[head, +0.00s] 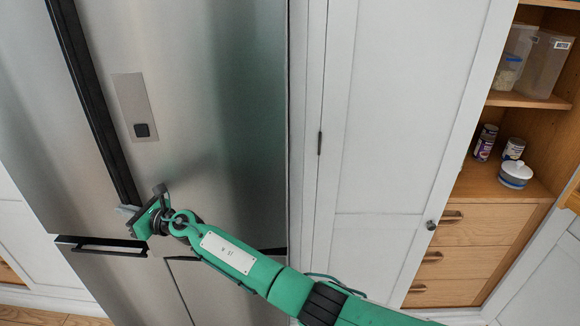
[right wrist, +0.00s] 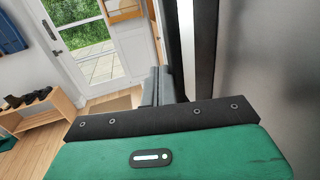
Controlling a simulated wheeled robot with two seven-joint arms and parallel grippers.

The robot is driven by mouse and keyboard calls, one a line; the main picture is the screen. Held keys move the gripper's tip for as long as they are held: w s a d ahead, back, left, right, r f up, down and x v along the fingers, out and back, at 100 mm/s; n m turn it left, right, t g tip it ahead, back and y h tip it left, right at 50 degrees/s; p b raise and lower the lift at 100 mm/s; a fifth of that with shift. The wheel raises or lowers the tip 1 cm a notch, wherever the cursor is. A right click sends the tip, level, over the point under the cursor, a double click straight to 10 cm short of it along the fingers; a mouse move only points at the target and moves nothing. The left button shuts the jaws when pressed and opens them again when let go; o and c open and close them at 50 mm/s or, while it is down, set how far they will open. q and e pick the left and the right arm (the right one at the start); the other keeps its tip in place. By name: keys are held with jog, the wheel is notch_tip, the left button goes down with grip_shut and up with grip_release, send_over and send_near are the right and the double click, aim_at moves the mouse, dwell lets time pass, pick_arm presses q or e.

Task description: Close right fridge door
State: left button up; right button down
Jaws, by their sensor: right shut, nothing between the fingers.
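The right fridge door (head: 215,110) is a brushed steel panel with a small square inset, and it looks flush or nearly flush with the rest of the fridge. A black vertical strip (head: 95,100) runs along its left edge, beside the left fridge door (head: 30,110). My right gripper (head: 127,211) is at the lower end of this strip, its fingers shut and empty. In the right wrist view the shut fingers (right wrist: 159,86) point along the steel door face (right wrist: 265,75), close to its dark edge. Whether they touch it I cannot tell. My left gripper is not in view.
Lower fridge drawers (head: 115,275) with a black handle sit below. A white cabinet door (head: 390,120) stands right of the fridge, beside open wooden shelves (head: 525,105) with jars and containers. The right wrist view shows a glazed door (right wrist: 95,50) and a low shoe rack (right wrist: 40,118).

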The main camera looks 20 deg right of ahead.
aim_at(132, 196)
jog(key=w, duration=0.2)
jog(key=w+m+t+h+b, duration=0.1)
jog(key=w, duration=0.1)
jog(key=shift+d+f, duration=0.1)
jog(key=shift+d, duration=0.05)
jog(key=shift+w+d+m+t+h+b, duration=0.15)
jog(key=shift+w+t+b, duration=0.15)
jog(key=shift+w, duration=0.25)
jog(key=shift+w+d+m+t+h+b, duration=0.1)
jog(key=shift+w+m+t+h+b, duration=0.1)
jog(key=shift+w+b, duration=0.3)
